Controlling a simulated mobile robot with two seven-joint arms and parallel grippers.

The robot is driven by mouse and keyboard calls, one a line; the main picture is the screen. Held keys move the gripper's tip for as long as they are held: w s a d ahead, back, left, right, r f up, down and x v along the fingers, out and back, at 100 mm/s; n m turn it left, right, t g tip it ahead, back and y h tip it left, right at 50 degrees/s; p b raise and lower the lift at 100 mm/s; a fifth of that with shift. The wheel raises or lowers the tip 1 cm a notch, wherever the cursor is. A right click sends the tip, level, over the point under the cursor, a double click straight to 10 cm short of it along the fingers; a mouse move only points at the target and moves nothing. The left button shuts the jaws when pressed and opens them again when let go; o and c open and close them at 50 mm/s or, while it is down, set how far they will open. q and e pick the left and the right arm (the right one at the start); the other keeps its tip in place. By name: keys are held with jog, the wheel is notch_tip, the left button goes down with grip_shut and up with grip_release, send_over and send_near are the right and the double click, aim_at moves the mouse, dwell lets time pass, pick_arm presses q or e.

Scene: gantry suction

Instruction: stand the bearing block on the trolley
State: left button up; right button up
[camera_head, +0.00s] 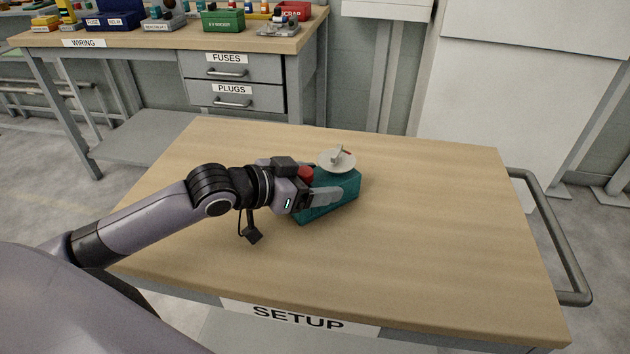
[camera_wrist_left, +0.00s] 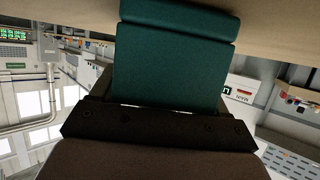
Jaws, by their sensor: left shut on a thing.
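The bearing block is a teal block (camera_head: 335,200) with a light grey disc (camera_head: 337,161) and a red round part (camera_head: 306,174) on top. It is upright at the middle of the trolley's wooden top (camera_head: 430,230), on it or just above; I cannot tell if it touches. My left gripper (camera_head: 318,200) is shut on the block from the left, and its finger covers part of the near side. In the left wrist view the teal block (camera_wrist_left: 178,60) fills the middle, close to the wood. My right gripper is not in view.
The trolley top is otherwise bare, with free room all round the block. A grey handle rail (camera_head: 560,240) runs along its right side. Behind on the left stands a workbench (camera_head: 150,45) with bins, small parts and labelled drawers (camera_head: 232,68).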

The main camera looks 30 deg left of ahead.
pick_arm(q)
jog(key=o, duration=1.6)
jog(key=shift+f, duration=0.1)
jog(key=shift+c, duration=0.2)
jog(key=v, duration=0.7)
jog(key=shift+s+a, duration=0.2)
jog(key=shift+s, duration=0.1)
jog(key=shift+s+a+r+p, duration=0.2)
jog(key=shift+s+r+p, duration=0.1)
jog(key=shift+s+r, duration=0.25)
jog(key=shift+s+a+r, duration=0.15)
jog(key=shift+s+a, duration=0.25)
jog(key=shift+s, duration=0.2)
jog(key=shift+s+a+r+p, duration=0.35)
jog(key=shift+s+p, duration=0.15)
jog(key=shift+s, duration=0.1)
